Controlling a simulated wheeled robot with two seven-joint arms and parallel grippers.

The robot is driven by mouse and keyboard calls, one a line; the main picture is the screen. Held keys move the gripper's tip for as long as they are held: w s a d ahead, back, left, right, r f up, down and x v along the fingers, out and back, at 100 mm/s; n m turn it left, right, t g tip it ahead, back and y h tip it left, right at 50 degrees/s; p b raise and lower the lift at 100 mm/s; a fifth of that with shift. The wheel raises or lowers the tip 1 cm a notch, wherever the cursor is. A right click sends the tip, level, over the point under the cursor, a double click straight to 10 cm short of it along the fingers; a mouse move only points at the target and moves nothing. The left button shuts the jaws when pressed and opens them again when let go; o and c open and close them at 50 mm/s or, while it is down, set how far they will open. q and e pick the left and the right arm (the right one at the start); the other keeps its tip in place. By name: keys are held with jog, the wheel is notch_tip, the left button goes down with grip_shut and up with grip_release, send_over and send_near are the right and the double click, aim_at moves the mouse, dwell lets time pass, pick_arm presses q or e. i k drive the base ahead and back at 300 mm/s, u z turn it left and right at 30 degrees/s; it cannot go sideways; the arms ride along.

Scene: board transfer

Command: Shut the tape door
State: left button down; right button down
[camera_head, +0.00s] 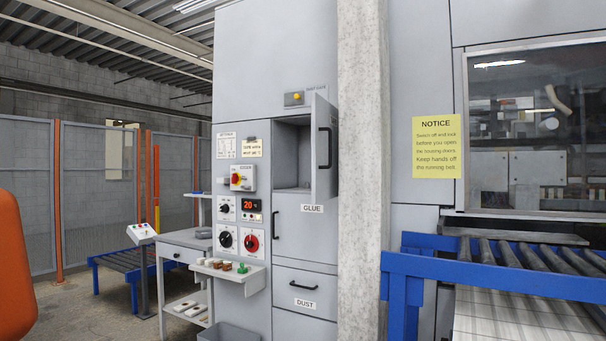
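A grey cabinet door (318,165) stands swung out from an upper compartment, with a black bar handle (325,148) on the side I see. The open compartment (292,155) shows to its left and looks empty as far as I see in. No tape label is readable on this door; it is the only cabinet door standing open. Neither of my grippers is in view.
Below are a shut GLUE door (300,240) and DUST drawer (305,302). Left are a control panel (238,210), a small shelf (228,275) with small items and a side table (185,238). A concrete pillar (362,200) and blue roller conveyor (480,275) stand right.

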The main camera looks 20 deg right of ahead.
aim_at(324, 126)
jog(key=i, duration=1.6)
jog(key=z, duration=0.75)
jog(key=i, duration=0.75)
jog(key=u, duration=0.95)
jog(key=i, duration=0.3)
jog(key=z, duration=0.15)
